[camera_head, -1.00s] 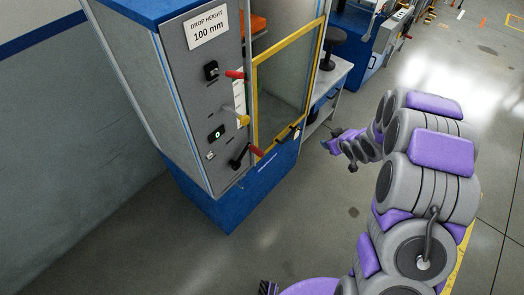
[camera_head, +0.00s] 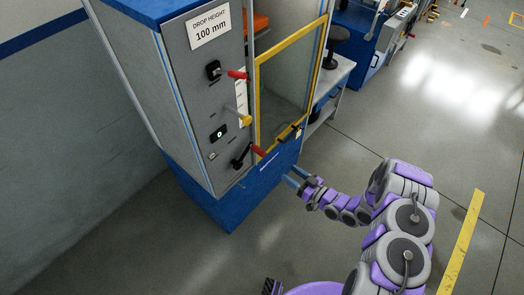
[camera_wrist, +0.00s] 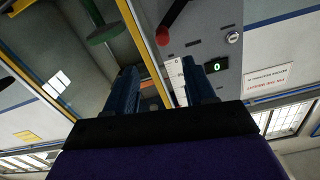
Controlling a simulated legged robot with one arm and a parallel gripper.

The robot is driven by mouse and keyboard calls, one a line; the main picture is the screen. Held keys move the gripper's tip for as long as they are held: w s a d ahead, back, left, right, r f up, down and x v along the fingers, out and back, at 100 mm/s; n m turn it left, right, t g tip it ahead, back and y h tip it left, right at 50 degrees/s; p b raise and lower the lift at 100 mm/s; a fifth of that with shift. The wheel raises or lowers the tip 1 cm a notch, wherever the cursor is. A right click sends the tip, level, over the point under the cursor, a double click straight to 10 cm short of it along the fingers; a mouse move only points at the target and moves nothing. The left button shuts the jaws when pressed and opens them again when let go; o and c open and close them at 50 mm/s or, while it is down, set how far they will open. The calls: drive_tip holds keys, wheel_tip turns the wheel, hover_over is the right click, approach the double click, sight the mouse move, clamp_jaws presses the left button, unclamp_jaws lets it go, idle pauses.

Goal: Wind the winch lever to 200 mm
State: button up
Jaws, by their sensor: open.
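The test machine's grey panel carries a sign (camera_head: 209,27) reading "DROP HEIGHT 100 mm". Low on the panel is a black lever (camera_head: 240,159) with a red knob (camera_head: 258,151); it also shows at the top of the wrist view (camera_wrist: 175,14). A second red-knobbed handle (camera_head: 236,74) is higher up, with a yellow knob (camera_head: 245,120) between them. Which is the winch lever is not labelled. My gripper (camera_head: 292,175) is open and empty, right of and below the lower lever, apart from it. In the wrist view its two dark blue fingers (camera_wrist: 160,70) point towards the panel.
A small display (camera_head: 218,133) shows 0, with a key switch (camera_head: 211,156) below it. The yellow-framed clear door (camera_head: 288,80) stands right of the panel. A bench (camera_head: 328,85) with a black stool-like object is behind. The floor before the machine is clear.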

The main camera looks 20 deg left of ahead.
sight(259, 151)
drive_tip(key=b+x, duration=0.2)
drive_tip(key=x, duration=1.5)
drive_tip(key=shift+s+a+r, duration=0.1)
drive_tip(key=shift+s+a, duration=0.05)
drive_tip(key=shift+a, duration=0.15)
clamp_jaws()
